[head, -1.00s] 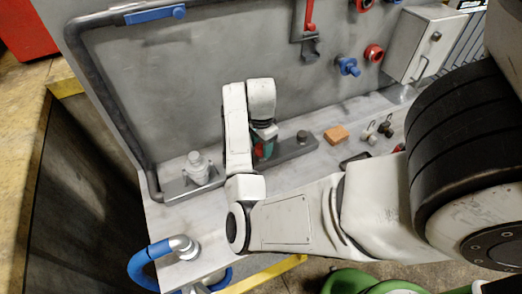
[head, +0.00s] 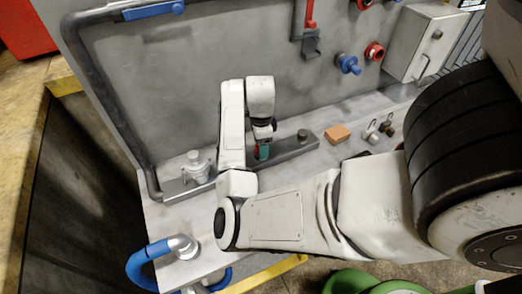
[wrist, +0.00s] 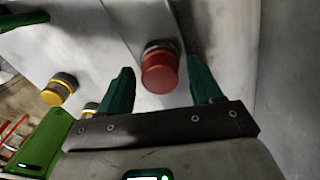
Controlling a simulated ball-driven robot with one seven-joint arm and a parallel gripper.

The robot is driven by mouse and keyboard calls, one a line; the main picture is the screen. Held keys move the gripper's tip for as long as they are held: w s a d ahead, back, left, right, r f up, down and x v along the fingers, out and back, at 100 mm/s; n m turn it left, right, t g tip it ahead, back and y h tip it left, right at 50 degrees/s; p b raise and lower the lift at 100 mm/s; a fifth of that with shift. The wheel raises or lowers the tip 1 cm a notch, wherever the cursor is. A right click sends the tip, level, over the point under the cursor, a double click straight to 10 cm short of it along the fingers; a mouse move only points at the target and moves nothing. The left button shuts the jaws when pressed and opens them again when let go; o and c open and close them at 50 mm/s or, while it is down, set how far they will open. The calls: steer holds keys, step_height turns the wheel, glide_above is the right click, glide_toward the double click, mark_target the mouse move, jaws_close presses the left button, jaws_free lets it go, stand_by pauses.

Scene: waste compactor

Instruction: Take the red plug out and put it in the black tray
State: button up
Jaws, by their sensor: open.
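The red plug (wrist: 160,70) shows in the wrist view, seated in a metal collar on a grey bar (wrist: 150,22). My gripper (wrist: 163,88) is open, with one green finger on each side of the plug. Gaps show between the plug and both fingers, so it is not clasped. In the head view my gripper (head: 262,152) is low over the grey bar (head: 288,147) at the foot of the back panel, and the red plug is hidden there. I cannot make out the black tray; my arm covers part of the bench.
An orange block (head: 336,134) and small fittings (head: 372,133) lie right of the bar. A pale valve fitting (head: 196,167) stands to its left. A blue hose (head: 148,265) is at the front left. A yellow-ringed knob (wrist: 60,90) shows in the wrist view.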

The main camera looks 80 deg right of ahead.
steer(key=m+b, duration=0.1)
steer(key=m, duration=0.2)
steer(key=shift+f, duration=0.1)
steer(key=shift+m+b, duration=0.35)
steer(key=shift+m, duration=0.85)
steer(key=shift+m+b, duration=0.55)
steer(key=shift+m, duration=0.35)
steer(key=m+b, duration=0.1)
steer(key=m, duration=0.2)
steer(key=m+b, duration=0.2)
steer(key=m, duration=0.1)
steer(key=shift+f, duration=0.1)
steer(key=shift+m+b, duration=0.3)
steer(key=shift+m, duration=0.3)
steer(key=shift+r+m, duration=0.25)
steer(key=shift+m, duration=0.35)
steer(key=c, duration=1.1)
steer(key=n+p, duration=0.1)
steer(key=n, duration=0.1)
steer(key=shift+s+r+n+p, duration=0.1)
steer(key=shift+r+n+p, duration=0.05)
steer(key=shift+n+p, duration=0.2)
steer(key=shift+c, duration=0.2)
steer(key=shift+n+p, duration=0.5)
steer(key=shift+n, duration=0.75)
